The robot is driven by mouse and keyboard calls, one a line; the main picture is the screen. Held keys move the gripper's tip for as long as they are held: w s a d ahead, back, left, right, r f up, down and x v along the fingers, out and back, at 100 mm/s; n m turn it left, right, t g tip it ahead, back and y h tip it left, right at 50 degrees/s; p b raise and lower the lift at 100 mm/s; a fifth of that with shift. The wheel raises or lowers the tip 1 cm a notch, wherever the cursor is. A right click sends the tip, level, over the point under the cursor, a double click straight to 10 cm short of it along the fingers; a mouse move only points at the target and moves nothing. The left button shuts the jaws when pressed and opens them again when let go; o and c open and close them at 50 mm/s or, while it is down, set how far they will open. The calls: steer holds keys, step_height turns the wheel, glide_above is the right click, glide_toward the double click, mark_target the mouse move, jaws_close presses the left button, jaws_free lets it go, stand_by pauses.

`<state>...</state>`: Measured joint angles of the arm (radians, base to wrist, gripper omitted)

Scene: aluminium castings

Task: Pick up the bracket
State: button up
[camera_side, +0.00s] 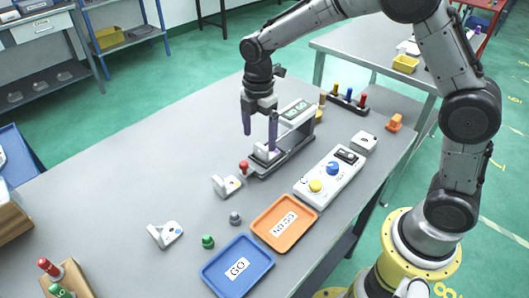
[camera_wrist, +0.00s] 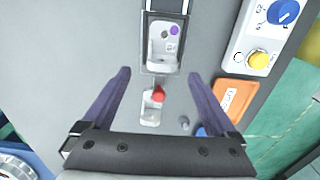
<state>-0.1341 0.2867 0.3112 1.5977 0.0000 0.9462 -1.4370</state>
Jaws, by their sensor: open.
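Several white L-shaped brackets are in the side view. One bracket (camera_side: 268,153) sits in the grey test fixture (camera_side: 292,135); in the wrist view this bracket (camera_wrist: 160,52) shows a purple dot. Another bracket (camera_side: 224,185) lies on the table just in front of the fixture, and it also shows in the wrist view (camera_wrist: 151,112), partly behind a red knob (camera_wrist: 158,96). A third bracket (camera_side: 165,234) lies nearer the front left. My gripper (camera_side: 259,141) is open and empty above the fixture's front end, its purple fingers (camera_wrist: 160,74) pointing down and apart.
A blue GO tray (camera_side: 210,273) and an orange NO GO tray (camera_side: 262,221) lie at the front right. A control box (camera_side: 325,180) with yellow and blue knobs stands right of the fixture. Green (camera_side: 207,241) and grey (camera_side: 235,218) plugs stand nearby.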

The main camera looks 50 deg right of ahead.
mark_target(261, 145)
steer(key=shift+s+d+f, duration=0.1)
steer(key=shift+d+f, duration=0.05)
steer(key=shift+f, duration=1.15)
steer(key=shift+s+d+f, duration=0.1)
steer(key=shift+f, duration=1.15)
steer(key=c, duration=1.4)
steer(key=shift+w, duration=0.1)
jaws_close()
steer(key=shift+r, duration=0.15)
